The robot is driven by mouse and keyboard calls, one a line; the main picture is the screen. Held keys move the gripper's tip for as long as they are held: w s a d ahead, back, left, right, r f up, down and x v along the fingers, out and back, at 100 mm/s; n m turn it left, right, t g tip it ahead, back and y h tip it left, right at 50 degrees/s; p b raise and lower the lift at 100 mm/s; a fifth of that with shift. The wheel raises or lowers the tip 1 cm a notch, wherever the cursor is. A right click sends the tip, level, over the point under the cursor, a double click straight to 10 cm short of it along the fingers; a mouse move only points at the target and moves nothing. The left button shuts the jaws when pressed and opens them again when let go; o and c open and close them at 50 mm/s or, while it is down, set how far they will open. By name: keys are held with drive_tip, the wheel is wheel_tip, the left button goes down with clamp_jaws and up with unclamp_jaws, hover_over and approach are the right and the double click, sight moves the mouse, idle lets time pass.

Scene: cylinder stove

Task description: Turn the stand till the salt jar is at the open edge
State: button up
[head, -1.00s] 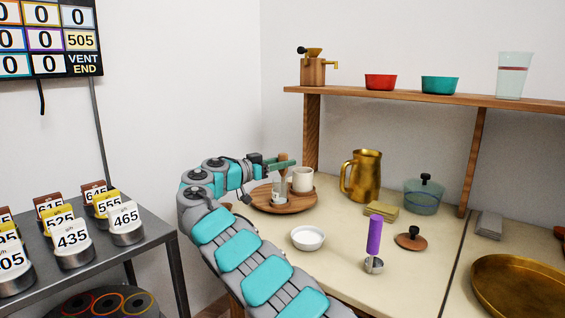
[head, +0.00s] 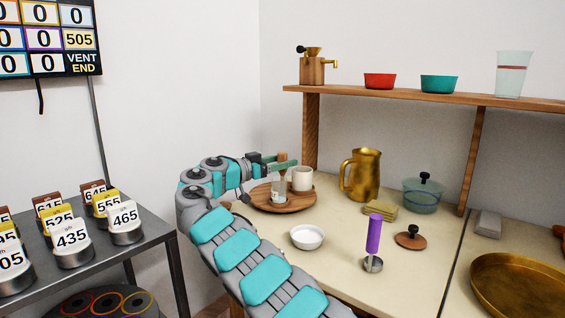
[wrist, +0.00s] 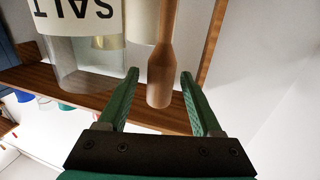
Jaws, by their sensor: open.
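The stand (head: 290,208) is a round wooden turntable on the counter at the back left corner. A white cup (head: 302,180) stands on its right side. A clear jar (head: 277,190) stands near its middle, partly hidden by my arm. In the wrist view the salt jar (wrist: 82,62) is close at the left, its SALT label upside down. A wooden handle (wrist: 160,75) is between the green fingers of my gripper (wrist: 159,78), with a gap on each side. My gripper (head: 281,163) is open above the stand in the head view.
A white bowl (head: 307,237), a purple-handled tool (head: 373,235), a wooden lid (head: 410,237) and a brass pitcher (head: 363,176) are on the counter. A shelf (head: 400,96) crosses above. A rack with numbered canisters (head: 72,240) stands at the left.

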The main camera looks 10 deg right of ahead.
drive_tip(key=v, duration=0.7)
drive_tip(key=shift+a+b, duration=0.3)
drive_tip(key=shift+b, duration=0.15)
drive_tip(key=shift+s, duration=0.1)
